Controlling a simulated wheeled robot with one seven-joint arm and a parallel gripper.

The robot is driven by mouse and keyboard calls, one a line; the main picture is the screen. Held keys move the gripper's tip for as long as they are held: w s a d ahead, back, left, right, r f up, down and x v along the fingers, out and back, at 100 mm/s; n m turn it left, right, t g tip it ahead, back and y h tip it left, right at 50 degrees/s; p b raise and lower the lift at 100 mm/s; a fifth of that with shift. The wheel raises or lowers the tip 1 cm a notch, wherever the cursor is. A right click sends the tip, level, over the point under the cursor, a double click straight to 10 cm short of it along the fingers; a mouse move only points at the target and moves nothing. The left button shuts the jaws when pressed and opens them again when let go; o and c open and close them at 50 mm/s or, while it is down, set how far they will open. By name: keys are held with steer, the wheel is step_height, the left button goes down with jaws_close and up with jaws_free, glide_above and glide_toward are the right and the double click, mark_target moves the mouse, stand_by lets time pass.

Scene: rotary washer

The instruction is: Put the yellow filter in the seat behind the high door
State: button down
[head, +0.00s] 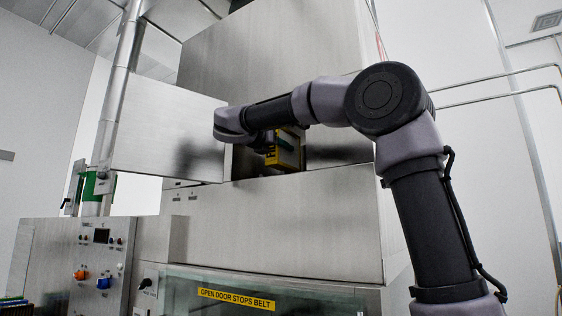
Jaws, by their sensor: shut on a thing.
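The yellow filter (288,155) is a box with dark lettering on its side. It is at the mouth of the high opening (245,164) in the steel machine (270,215). My gripper (272,146) is shut on the filter, and my wrist hides much of the fingers and the filter's top. The high door (168,133) stands swung open to the left of the opening. The seat inside the opening is hidden, and I cannot tell how far in the filter is.
A control panel (100,262) with knobs and buttons is at the lower left. A glass lower cover (250,290) bears a yellow belt label. A vertical pipe (117,95) stands left of the door. Thin rails run along the right wall.

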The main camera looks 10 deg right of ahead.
mark_target(281, 168)
step_height(281, 168, down, 3)
steer(key=shift+f, duration=0.15)
steer(key=shift+w+d+f, duration=0.1)
steer(key=shift+f, duration=0.1)
steer(key=shift+f, duration=0.1)
steer(key=shift+c, duration=1.1)
jaws_free()
steer(key=v, duration=1.2)
